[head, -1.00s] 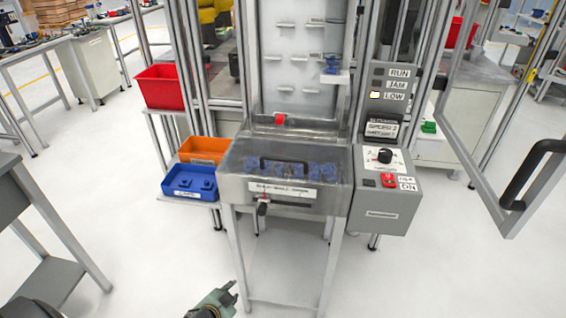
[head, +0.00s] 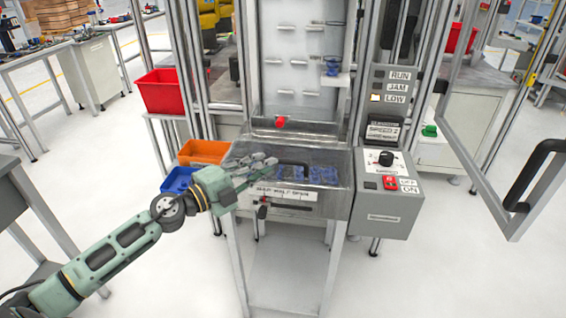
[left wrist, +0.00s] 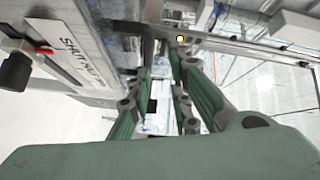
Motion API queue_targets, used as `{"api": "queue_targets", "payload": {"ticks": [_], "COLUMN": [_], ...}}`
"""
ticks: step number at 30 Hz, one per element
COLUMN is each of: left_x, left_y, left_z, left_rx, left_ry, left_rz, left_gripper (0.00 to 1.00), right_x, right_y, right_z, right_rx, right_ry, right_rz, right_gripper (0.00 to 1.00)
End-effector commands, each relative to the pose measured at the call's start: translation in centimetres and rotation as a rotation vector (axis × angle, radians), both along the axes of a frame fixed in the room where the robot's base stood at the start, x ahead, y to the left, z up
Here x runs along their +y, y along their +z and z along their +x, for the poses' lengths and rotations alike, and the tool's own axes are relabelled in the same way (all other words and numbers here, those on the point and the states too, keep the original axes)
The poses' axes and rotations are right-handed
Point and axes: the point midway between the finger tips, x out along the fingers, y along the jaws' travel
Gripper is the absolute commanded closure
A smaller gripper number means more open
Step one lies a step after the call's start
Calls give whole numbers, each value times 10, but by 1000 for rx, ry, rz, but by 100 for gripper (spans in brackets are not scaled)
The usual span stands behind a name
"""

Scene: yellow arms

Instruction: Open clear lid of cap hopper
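The cap hopper (head: 335,200) is a grey metal box on legs in the middle of the head view. Its clear lid (head: 325,158) is down, with blue caps (head: 325,174) visible through it. My right gripper is not in view.
A black knob (head: 263,211) sticks out of the hopper front; it also shows in the left wrist view (left wrist: 15,72). A control box (head: 385,205) adjoins the right side. Orange (head: 203,151) and blue bins (head: 178,180) stand at left. An open framed door (head: 490,160) is at right.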

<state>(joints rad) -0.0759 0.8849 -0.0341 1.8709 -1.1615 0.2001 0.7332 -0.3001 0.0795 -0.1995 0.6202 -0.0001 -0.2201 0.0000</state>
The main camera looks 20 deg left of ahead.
Motion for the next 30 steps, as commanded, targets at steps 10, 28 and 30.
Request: {"api": "queue_targets", "payload": {"ticks": [10, 28, 30], "left_x": [8, -27, -28], "left_y": [-8, -19, -20], "left_z": [8, 68, 69], "left_rx": [73, 72, 73], "left_ry": [-94, -94, -94], "left_rz": [174, 173, 174], "left_gripper": [82, 82, 82], "right_x": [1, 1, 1], "right_y": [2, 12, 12], "right_z": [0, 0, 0], "right_rx": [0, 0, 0], "right_ry": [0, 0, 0], "right_rz": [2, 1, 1], "right_gripper": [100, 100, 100]}}
